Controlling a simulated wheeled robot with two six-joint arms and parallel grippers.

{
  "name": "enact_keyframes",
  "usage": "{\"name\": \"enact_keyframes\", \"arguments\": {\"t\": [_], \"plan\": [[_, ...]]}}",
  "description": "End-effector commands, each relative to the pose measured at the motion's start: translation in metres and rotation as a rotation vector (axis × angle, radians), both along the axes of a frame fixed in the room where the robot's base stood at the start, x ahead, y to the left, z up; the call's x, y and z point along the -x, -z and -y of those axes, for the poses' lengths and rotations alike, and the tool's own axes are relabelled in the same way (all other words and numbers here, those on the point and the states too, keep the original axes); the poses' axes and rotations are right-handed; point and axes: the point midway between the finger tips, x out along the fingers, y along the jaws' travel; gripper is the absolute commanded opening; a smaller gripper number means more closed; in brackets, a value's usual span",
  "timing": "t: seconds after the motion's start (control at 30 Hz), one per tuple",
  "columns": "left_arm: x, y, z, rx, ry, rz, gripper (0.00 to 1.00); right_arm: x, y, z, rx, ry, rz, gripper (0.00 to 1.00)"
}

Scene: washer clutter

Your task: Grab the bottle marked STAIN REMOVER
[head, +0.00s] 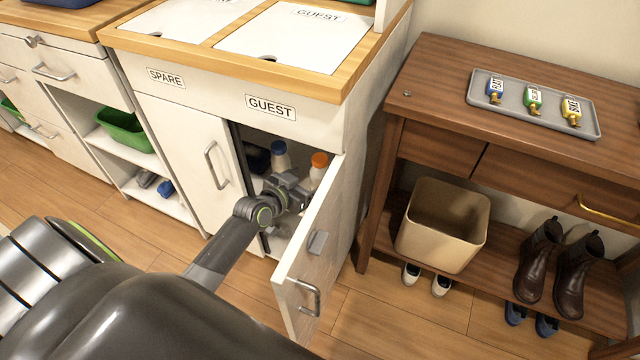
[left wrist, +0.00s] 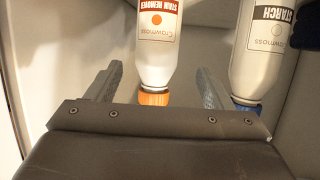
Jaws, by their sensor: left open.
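The STAIN REMOVER bottle (left wrist: 158,45) is white with an orange cap and appears upside down in the left wrist view. In the head view its orange cap (head: 320,159) shows inside the open GUEST cupboard, behind the door's edge. My left gripper (head: 297,188) reaches into the cupboard. Its fingers (left wrist: 160,84) are open, one on each side of the STAIN REMOVER bottle near its cap, with gaps visible on both sides. A STARCH bottle (left wrist: 263,52) with a blue cap stands just outside the right finger; it also shows in the head view (head: 280,160). My right gripper is out of view.
The open cupboard door (head: 318,250) stands close to the right of my left arm. The cupboard's side wall is near the bottles. A dark item (head: 256,158) lies inside at the left. A wooden table (head: 440,85) with a beige bin (head: 440,225) stands further right.

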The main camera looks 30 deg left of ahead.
Motion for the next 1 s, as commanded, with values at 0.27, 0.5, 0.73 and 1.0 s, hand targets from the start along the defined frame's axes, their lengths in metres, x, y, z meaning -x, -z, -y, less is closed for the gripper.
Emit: {"name": "enact_keyframes", "arguments": {"t": [0.27, 0.5, 0.73, 1.0], "plan": [[-0.020, 0.008, 0.005, 0.001, 0.001, 0.001, 0.75, -0.001, 0.000, -0.002, -0.011, -0.002, 0.014, 1.00], [-0.050, 0.021, 0.012, 0.001, 0.000, 0.001, 0.75, -0.007, -0.013, -0.006, -0.026, -0.010, 0.068, 1.00], [-0.057, 0.022, 0.013, 0.000, 0.000, 0.000, 0.75, -0.006, -0.021, -0.008, -0.031, -0.013, 0.085, 1.00], [-0.056, 0.022, 0.012, 0.000, 0.000, 0.000, 0.54, -0.003, -0.020, -0.007, -0.029, -0.011, 0.076, 1.00]]}}
